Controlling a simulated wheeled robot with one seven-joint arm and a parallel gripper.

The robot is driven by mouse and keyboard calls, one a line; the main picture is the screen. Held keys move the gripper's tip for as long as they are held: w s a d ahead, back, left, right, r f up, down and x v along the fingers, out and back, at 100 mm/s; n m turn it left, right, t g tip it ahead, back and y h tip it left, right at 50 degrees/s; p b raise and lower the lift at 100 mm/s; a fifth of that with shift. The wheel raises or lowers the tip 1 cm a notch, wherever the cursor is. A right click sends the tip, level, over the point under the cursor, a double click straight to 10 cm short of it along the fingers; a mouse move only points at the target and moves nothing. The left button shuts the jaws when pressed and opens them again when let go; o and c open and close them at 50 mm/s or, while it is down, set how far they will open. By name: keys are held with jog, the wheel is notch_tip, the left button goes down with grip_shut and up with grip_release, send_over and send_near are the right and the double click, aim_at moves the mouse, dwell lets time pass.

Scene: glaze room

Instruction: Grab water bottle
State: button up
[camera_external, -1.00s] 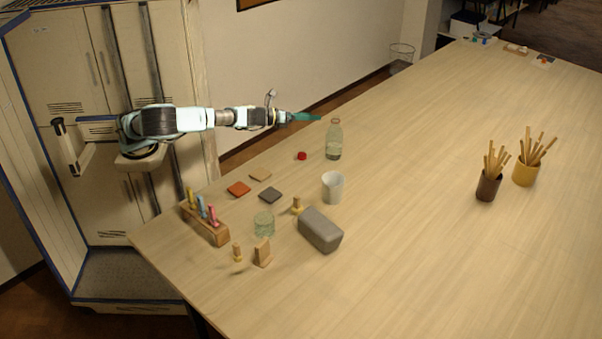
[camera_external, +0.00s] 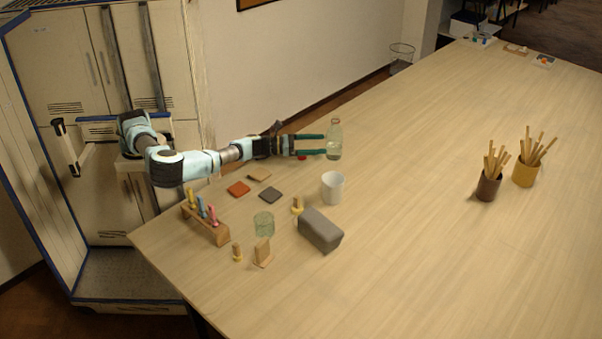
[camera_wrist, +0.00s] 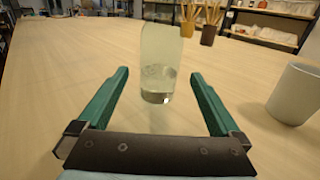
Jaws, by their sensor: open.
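The water bottle (camera_external: 334,141) is clear, stands upright on the table and holds some liquid in its lower part. In the external view the fingertips are at the bottle's left side. I cannot tell whether they touch it.
A white cup (camera_external: 333,187) stands near the bottle, and it shows on the right in the wrist view (camera_wrist: 297,94). A red object (camera_external: 302,156) is partly hidden behind my gripper. A grey block (camera_external: 320,230) and a green glass (camera_external: 264,224) are nearer.

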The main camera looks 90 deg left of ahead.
aim_at(341, 141)
jog(key=w+p, duration=0.1)
jog(key=w, duration=0.3)
jog(key=shift+r, duration=0.1)
jog(key=w, duration=0.1)
jog(key=w+p, duration=0.1)
jog(key=w, duration=0.1)
jog(key=w+p, duration=0.1)
jog(key=shift+w+a+r, duration=0.1)
jog(key=shift+w+r, duration=0.05)
jog(key=shift+r, duration=0.2)
jog(key=shift+w+f, duration=0.15)
jog(key=shift+w, duration=0.3)
jog(key=c, duration=1.5)
jog(key=shift+c, duration=0.3)
